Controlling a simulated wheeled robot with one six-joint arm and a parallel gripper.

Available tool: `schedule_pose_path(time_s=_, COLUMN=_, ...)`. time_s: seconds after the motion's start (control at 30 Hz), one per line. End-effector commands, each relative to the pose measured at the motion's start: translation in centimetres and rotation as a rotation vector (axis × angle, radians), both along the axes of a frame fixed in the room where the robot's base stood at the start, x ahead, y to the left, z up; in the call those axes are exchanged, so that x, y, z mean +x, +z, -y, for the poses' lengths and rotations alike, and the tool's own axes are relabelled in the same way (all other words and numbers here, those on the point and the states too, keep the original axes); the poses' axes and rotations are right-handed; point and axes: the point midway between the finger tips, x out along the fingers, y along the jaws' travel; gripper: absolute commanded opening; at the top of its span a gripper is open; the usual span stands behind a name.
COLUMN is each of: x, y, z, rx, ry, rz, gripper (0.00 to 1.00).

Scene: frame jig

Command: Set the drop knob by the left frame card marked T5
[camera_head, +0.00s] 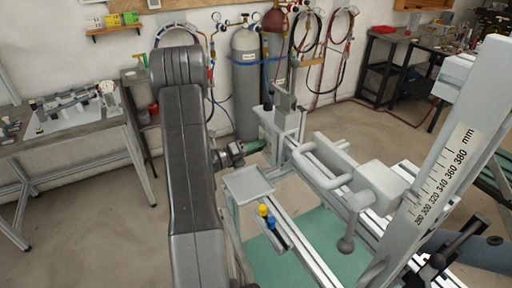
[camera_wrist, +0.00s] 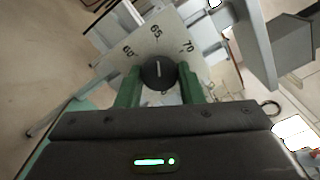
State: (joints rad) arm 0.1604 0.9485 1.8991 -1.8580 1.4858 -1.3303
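A round dark knob (camera_wrist: 158,73) with a short white line shows in the wrist view, on a pale plate (camera_wrist: 165,45) marked 60, 65 and 70. The white line points up the picture, toward the 65. My gripper (camera_wrist: 159,78) has its green fingers on either side of the knob, with no clear gap seen between fingers and knob. In the head view my gripper (camera_head: 256,146) is beside the near left end of the jig (camera_head: 284,118); the knob is hidden there. No card marked T5 can be read in either view.
The jig's rails, a clamp with grey handles (camera_head: 345,165) and an upright mm scale (camera_head: 447,175) stand to the right. A small grey tray (camera_head: 248,185) and yellow and blue knobs (camera_head: 267,216) are below my gripper. Gas cylinders (camera_head: 246,85) stand behind.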

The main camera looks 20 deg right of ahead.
Motion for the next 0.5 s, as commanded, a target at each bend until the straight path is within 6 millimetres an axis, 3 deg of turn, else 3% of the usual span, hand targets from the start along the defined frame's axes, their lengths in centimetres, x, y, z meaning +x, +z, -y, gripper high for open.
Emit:
schedule_pose_path(time_s=0.03, x=0.02, y=-0.03, z=-0.03, rx=0.0, ry=0.001, rz=0.0, gripper=0.42)
schedule_pose_path(time_s=0.1, x=0.02, y=-0.03, z=-0.03, rx=0.0, ry=0.001, rz=0.0, gripper=0.53)
schedule_pose_path(time_s=0.5, x=-0.03, y=-0.1, z=-0.8, rx=0.001, ry=0.003, rz=0.001, gripper=0.53)
